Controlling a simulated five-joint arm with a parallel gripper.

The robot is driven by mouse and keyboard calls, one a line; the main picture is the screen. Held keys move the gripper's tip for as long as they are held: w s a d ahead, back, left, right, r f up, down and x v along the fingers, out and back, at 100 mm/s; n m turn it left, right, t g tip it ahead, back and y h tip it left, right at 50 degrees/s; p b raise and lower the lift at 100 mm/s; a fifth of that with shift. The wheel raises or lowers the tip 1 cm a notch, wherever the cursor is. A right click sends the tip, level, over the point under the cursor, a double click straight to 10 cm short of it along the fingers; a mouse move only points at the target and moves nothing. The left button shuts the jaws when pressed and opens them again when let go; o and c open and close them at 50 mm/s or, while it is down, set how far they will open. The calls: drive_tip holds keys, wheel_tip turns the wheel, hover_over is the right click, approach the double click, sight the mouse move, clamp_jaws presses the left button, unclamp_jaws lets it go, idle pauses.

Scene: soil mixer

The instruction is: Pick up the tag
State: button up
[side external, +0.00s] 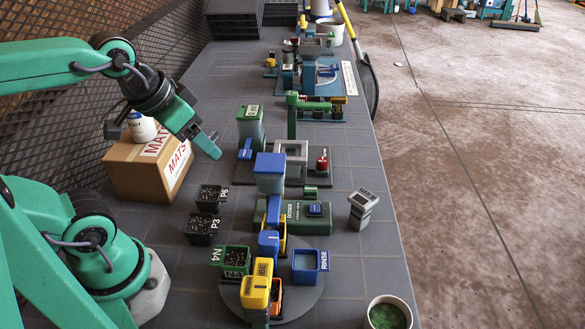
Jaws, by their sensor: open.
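My gripper (212,143) is open and empty. It hangs in the air above the bench, just right of the cardboard box and left of the green-topped station. No loose tag can be picked out for sure. A small light-grey block with a dark lettered face (367,197) stands on the right side of the bench; I cannot tell whether it is or holds the tag. It is well to the right of my gripper and apart from it.
A cardboard box (137,168) marked MATS stands below my arm. Black pots (204,226), a round plate with coloured bins (314,300), a blue RINSE bin (306,265) and a green mixer base (270,221) crowd the middle. A cup (388,316) stands at the front right.

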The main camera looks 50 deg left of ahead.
drive_tip(key=c, duration=0.3)
drive_tip(key=shift+c, duration=0.2)
drive_tip(key=n+g, duration=0.6)
approach(212, 136)
drive_tip(key=f, duration=0.5)
drive_tip(key=shift+s+d+f, duration=0.15)
drive_tip(key=shift+d+f, duration=0.05)
drive_tip(key=shift+a+f, duration=0.3)
drive_tip(key=shift+f, duration=0.05)
